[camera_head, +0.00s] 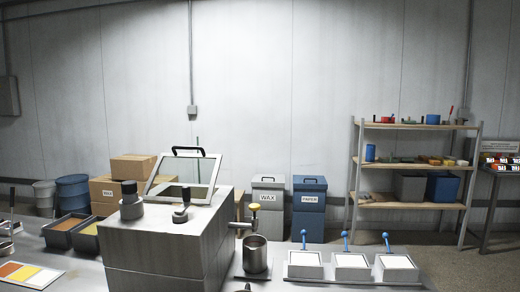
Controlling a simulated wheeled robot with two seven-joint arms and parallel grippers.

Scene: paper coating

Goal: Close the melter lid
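The melter (150,250) is a large grey metal box left of centre on the bench. Its lid (216,170) is a light frame around a pane and stands raised and tilted back at the rear of the box top. A black handle (188,150) sits on the lid's upper edge. The opening under the lid is partly hidden by a dark cylinder (131,203) and a dark knob-like fitting (181,207) on the box top. Neither of my grippers can be made out in the head view.
A yellow-knobbed tap (254,207) juts from the melter's right side above a metal cup (256,255). White plates with blue levers (350,262) stand to the right. Dark trays (65,228) and a colour card (25,275) lie left. Space above the melter is clear.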

